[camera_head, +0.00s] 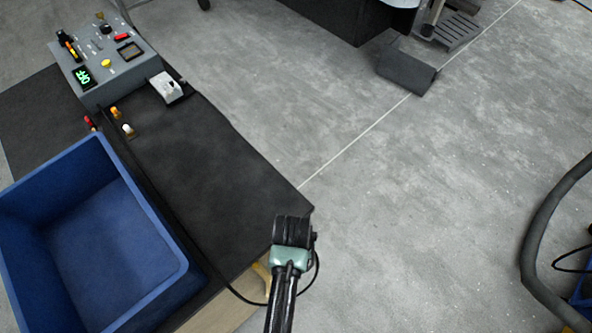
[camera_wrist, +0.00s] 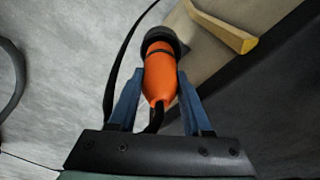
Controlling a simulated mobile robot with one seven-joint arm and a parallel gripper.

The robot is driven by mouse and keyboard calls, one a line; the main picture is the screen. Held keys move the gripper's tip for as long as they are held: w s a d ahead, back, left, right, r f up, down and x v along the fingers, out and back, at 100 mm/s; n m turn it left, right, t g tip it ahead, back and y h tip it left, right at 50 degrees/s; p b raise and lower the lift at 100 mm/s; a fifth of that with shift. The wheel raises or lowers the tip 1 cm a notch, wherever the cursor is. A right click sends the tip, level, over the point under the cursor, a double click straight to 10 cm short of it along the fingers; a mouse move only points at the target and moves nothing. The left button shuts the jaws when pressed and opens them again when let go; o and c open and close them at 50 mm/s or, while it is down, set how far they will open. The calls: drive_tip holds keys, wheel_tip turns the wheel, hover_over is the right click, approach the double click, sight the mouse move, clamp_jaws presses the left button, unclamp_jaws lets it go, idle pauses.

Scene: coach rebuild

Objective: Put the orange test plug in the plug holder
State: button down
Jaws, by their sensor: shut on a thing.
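The orange test plug (camera_wrist: 160,75) has a black cap at its far end and a black cable at its near end. My gripper (camera_wrist: 159,86) is shut on it, with one blue finger on each side in the wrist view. In the head view my wrist is over the bench's front right corner, and the fingers and plug are hidden. I cannot tell for certain which thing is the plug holder. A small light-grey block (camera_head: 166,87) lies on the dark bench top (camera_head: 215,165) near the control box.
A grey control box (camera_head: 105,62) stands at the bench's far end, with small orange (camera_head: 115,112) and white (camera_head: 128,130) pieces nearby. A blue crate (camera_head: 160,245) is at left. A yellow bar (camera_wrist: 222,27) juts out near the plug. The bench's right half is clear.

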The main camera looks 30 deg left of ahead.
drive_tip(key=shift+f+b, duration=0.95)
drive_tip(key=shift+f, duration=0.4)
idle(1.1)
drive_tip(key=shift+r+p, duration=0.2)
drive_tip(key=shift+p, duration=0.2)
drive_tip(key=shift+p, duration=0.4)
idle(1.2)
drive_tip(key=shift+f+b, duration=0.5)
drive_tip(key=shift+f, duration=0.25)
drive_tip(key=c, duration=0.6)
unclamp_jaws()
drive_tip(key=shift+r, duration=0.1)
drive_tip(key=r+p, duration=0.3)
drive_tip(key=p, duration=0.1)
drive_tip(key=s+r+p, duration=0.1)
drive_tip(key=r+p, duration=0.6)
drive_tip(key=shift+s+d+r+p, duration=0.15)
drive_tip(key=shift+s+r+p, duration=0.05)
drive_tip(key=shift+r+p, duration=0.2)
